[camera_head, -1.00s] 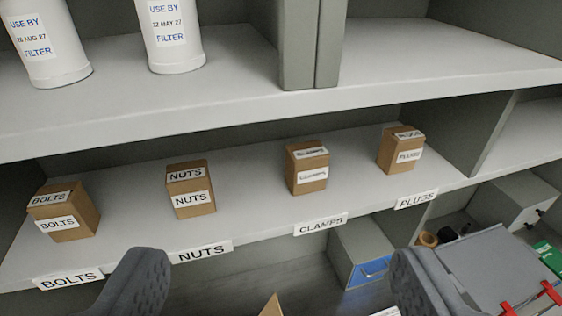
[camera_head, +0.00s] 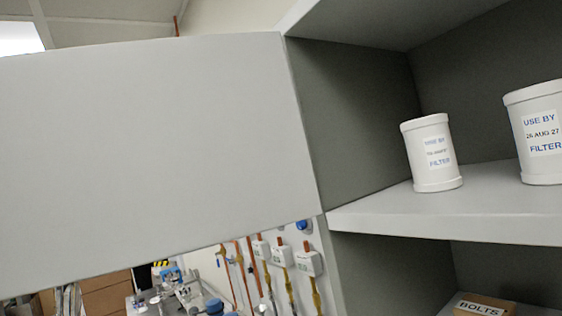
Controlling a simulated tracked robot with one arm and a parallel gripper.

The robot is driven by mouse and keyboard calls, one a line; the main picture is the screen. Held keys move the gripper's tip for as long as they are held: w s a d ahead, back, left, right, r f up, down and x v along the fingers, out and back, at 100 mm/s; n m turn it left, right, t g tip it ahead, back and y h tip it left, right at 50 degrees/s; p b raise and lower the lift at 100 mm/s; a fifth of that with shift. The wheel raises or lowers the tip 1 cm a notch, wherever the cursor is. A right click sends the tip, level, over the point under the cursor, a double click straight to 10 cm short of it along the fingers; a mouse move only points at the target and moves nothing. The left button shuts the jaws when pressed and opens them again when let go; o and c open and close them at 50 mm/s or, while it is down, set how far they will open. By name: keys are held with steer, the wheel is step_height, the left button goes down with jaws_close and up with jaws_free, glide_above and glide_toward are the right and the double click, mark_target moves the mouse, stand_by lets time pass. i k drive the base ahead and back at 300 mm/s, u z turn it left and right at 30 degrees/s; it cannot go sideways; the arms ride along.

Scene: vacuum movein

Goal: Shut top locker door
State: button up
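The top locker door (camera_head: 150,140) is a plain pale grey panel filling the left half of the view. It stands open, swung out to the left from the locker's left side wall (camera_head: 350,120). The top compartment's shelf (camera_head: 450,215) is exposed. No handle shows on the part of the door in view. My gripper is not in view, so its fingers and their distance from the door cannot be seen.
Two white filter canisters, one nearer the middle (camera_head: 432,155) and one at the right edge (camera_head: 540,135), stand on the top shelf. A BOLTS box (camera_head: 485,306) is in the compartment below. Pipes and valves (camera_head: 285,258) on the wall and a cluttered bench (camera_head: 175,295) show beneath the door.

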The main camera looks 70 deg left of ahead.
mark_target(115, 157)
steer(key=z, duration=1.65)
steer(key=k, duration=2.4)
steer(key=u, duration=1.2)
